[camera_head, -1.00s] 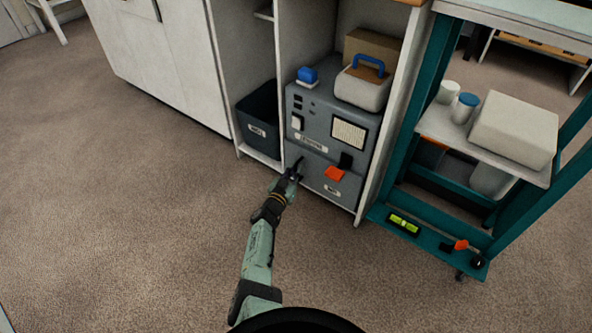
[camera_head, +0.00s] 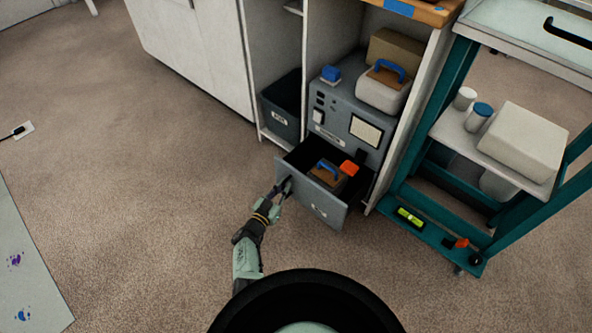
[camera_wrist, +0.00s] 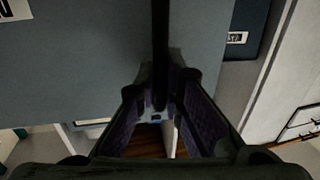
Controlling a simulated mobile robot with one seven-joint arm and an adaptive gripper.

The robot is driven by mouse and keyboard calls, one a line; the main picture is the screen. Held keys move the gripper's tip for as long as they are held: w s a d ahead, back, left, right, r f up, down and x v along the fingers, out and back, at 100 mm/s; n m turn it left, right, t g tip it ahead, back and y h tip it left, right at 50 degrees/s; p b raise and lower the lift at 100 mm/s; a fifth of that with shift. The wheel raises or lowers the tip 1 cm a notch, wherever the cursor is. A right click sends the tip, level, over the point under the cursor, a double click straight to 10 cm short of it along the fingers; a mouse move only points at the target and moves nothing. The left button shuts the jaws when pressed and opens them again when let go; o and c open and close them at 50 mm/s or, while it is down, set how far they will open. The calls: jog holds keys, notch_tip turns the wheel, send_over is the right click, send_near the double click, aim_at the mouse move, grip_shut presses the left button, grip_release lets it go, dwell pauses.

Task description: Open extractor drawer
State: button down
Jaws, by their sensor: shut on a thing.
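The grey extractor (camera_head: 340,108) stands on the lower shelf of the white cabinet. Its drawer (camera_head: 318,203) is pulled out towards me, and its inside shows from above. In it lie a brown thing with a blue handle (camera_head: 328,173) and an orange thing (camera_head: 349,168). My gripper (camera_head: 284,188) is at the left part of the drawer front, shut on the drawer's handle. In the wrist view, a dark upright bar, seemingly the handle (camera_wrist: 160,50), runs between my fingers (camera_wrist: 160,120), in front of the blue-grey drawer front (camera_wrist: 75,65).
A dark bin (camera_head: 282,105) stands in the compartment left of the extractor. A teal cart (camera_head: 425,229) with jars and a white box stands close on the right. A patterned mat (camera_head: 35,255) lies at the left. The carpet between is clear.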

jog(key=shift+w+a+p+v, duration=0.1)
jog(key=shift+a+p+v, duration=0.1)
jog(key=shift+v, duration=0.75)
jog(key=shift+w+a+p+v, duration=0.1)
jog(key=shift+a+p+v, duration=0.15)
jog(key=shift+v, duration=0.7)
jog(key=shift+w+a+p+v, duration=0.1)
jog(key=shift+p+v, duration=0.1)
jog(key=shift+v, duration=0.7)
jog(key=c, duration=1.7)
grip_release()
jog(key=shift+s, duration=0.1)
